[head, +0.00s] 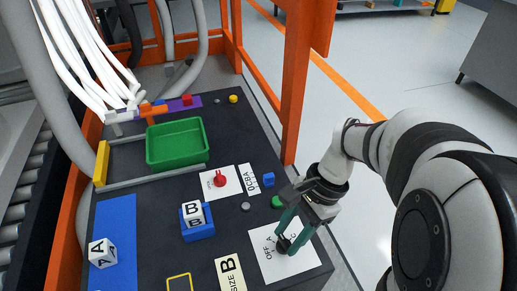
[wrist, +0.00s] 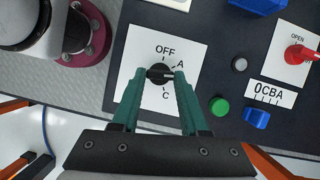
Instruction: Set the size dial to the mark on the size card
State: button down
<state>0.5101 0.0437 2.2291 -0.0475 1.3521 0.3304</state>
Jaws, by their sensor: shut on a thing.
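The size dial is a small black knob (wrist: 159,74) on a white plate (wrist: 140,60) with the marks OFF, A and C readable; a B mark is not visible, perhaps behind a finger. In the head view the dial plate (head: 268,262) lies at the table's near right corner. My gripper (wrist: 160,76) has its green fingers shut on the knob from both sides; it also shows in the head view (head: 284,240). The knob's pointer direction is unclear. The size card (head: 230,272) reads "SIZE B" at the front of the table.
A red knob (head: 220,179) sits on another white plate, beside a card reading OCBA (head: 253,179). A green button (wrist: 219,107), a grey button (wrist: 239,64) and a blue block (wrist: 257,116) lie near my gripper. Lettered cubes (head: 103,253) and a green tray (head: 178,163) are farther left.

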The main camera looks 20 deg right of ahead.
jog(key=shift+s+m+t, duration=0.15)
jog(key=shift+m+t, duration=0.55)
jog(key=shift+m, duration=1.1)
jog(key=shift+c, duration=2.1)
grip_release()
jog(key=v, duration=1.5)
jog(key=shift+s+r, duration=0.15)
jog(key=shift+r, duration=0.25)
jog(key=s+a+f+n+h, duration=0.1)
jog(key=s+a+f+n, duration=0.3)
jog(key=a+f+n, duration=0.2)
jog(key=s+a+f+n+h, duration=0.1)
jog(key=s+a+f+n, duration=0.3)
jog(key=a+f+n, duration=0.2)
jog(key=shift+s+a+n+g+h, duration=0.25)
jog(key=shift+a+n+g+h, duration=0.15)
jog(key=shift+a+n, duration=0.75)
